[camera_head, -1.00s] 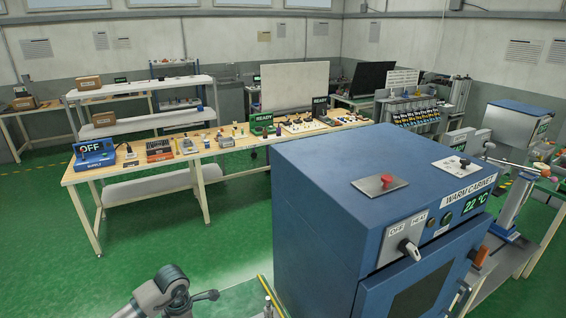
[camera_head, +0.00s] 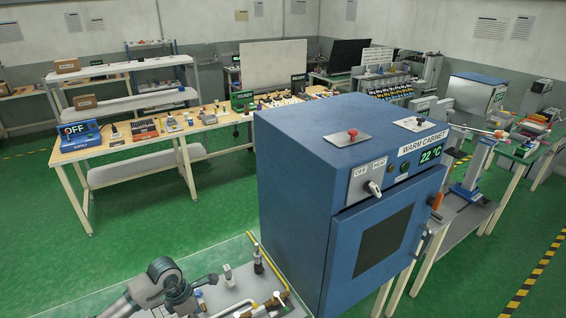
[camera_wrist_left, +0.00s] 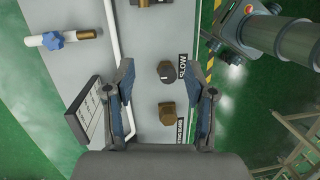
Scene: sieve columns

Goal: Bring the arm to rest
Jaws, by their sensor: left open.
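My left arm (camera_head: 160,285) enters at the bottom left of the head view. Its left gripper (camera_head: 208,280) is over the near edge of a grey panel bench (camera_head: 235,299). In the left wrist view the left gripper (camera_wrist_left: 166,80) has its two fingers spread apart, with nothing held between them. Beneath and between the fingers are a dark round knob (camera_wrist_left: 166,71) by a FLOW label and a brass-coloured fitting (camera_wrist_left: 167,113). I cannot tell how far above the panel the fingers are. My right gripper is not in view.
A blue warm cabinet (camera_head: 330,170) reading 22 °C stands just right of the grey bench. A white pipe with a blue handle (camera_wrist_left: 52,40) and a tilted placard (camera_wrist_left: 88,112) are near the left finger. A wooden workbench (camera_head: 95,151) stands behind; green floor (camera_head: 150,220) is clear between.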

